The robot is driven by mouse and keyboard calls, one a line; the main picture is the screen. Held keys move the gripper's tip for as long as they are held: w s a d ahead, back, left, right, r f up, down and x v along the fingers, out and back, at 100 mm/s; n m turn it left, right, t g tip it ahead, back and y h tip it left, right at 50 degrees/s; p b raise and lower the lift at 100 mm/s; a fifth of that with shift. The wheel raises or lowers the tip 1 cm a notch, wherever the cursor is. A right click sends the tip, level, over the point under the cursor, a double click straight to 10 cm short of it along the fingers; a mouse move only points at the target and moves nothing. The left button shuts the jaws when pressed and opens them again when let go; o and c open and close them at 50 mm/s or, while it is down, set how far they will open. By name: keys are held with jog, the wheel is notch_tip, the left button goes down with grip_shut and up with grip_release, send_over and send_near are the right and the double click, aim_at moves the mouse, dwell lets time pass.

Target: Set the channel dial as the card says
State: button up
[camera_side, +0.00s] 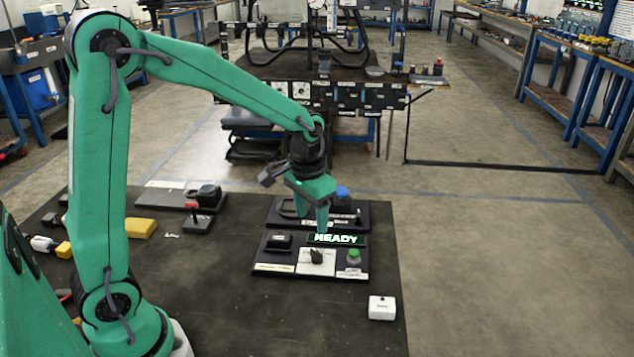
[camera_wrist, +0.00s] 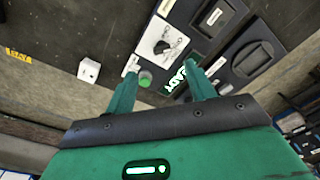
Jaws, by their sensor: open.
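A black dial (camera_side: 316,257) sits on a white plate at the front of a dark panel (camera_side: 262,257). It also shows in the wrist view (camera_wrist: 161,47), with marks around it too small to read. A lit green display (camera_side: 345,240) behind it reads READY, and a green button (camera_side: 354,256) is to its right. My gripper (camera_wrist: 161,68) is open and empty above the panel, pointing down, its fingers apart. In the side view it is behind the dial, near the display, not around the dial. No card can be picked out for certain; small labels are unreadable.
A second panel with a blue knob (camera_side: 343,191) stands just behind. A white box (camera_side: 382,307) is at the table's front right. A yellow block (camera_side: 141,228) and a red-handled lever (camera_side: 194,212) are at the left. The table before the panel is clear.

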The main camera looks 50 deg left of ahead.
aim_at(317, 251)
jog(key=shift+w+a+f+g, duration=0.1)
jog(key=shift+w+f, duration=0.2)
jog(key=shift+f, duration=0.25)
jog(key=shift+w+d+f+g, duration=0.1)
jog(key=shift+w+f, duration=0.15)
jog(key=shift+f, duration=0.25)
jog(key=shift+w+a+f+g, duration=0.1)
jog(key=shift+w+f, duration=0.2)
jog(key=shift+f, duration=0.25)
jog(key=shift+f, duration=0.1)
jog(key=shift+f, duration=3.8)
jog(key=shift+c, duration=0.4)
jog(key=c, duration=0.9)
